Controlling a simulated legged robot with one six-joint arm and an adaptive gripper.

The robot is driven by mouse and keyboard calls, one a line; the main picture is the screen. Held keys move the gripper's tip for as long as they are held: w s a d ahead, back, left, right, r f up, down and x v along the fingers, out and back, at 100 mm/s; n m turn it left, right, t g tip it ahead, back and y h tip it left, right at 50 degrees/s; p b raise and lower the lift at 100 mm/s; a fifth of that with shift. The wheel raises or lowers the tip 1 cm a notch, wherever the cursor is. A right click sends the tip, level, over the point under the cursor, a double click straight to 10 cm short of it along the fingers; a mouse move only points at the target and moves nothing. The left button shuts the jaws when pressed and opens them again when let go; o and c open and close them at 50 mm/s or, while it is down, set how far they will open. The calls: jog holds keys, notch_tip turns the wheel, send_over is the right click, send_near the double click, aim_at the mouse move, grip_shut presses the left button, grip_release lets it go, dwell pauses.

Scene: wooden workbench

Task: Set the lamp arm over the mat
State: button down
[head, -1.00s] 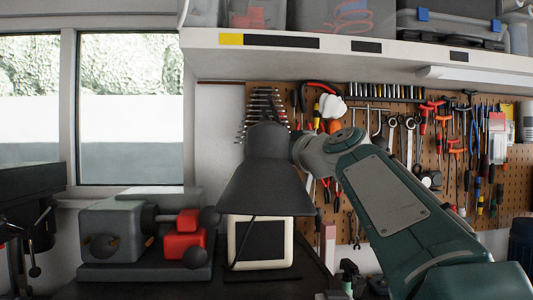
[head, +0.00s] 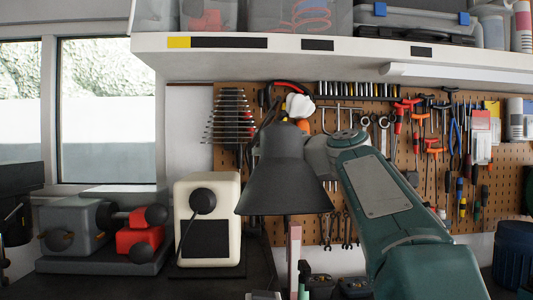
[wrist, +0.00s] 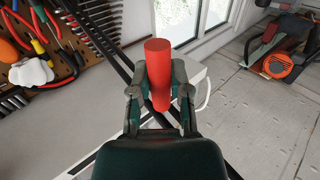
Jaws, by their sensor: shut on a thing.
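The desk lamp's dark conical shade (head: 285,190) hangs mouth-down near the middle of the head view. My arm reaches behind its upper right side, so my gripper is hidden there. In the wrist view my gripper (wrist: 160,88) is shut on a red cylindrical handle (wrist: 158,55), with a finger on each side. Dark thin rods of the lamp arm (wrist: 118,58) run diagonally behind the fingers. How the handle joins the lamp is hidden. I cannot make out the mat in either view.
A cream box (head: 207,258) with a dark front stands left of the shade. A grey and red machine (head: 100,235) stands farther left. A pegboard of tools (head: 405,180) is behind, under a loaded shelf (head: 340,48). Small items (head: 320,285) stand below my arm.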

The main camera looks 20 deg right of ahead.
dwell(0.3)
jog(key=c, duration=0.6)
grip_release()
jog(key=shift+d, duration=0.15)
jog(key=v, duration=1.2)
jog(key=shift+f, duration=0.1)
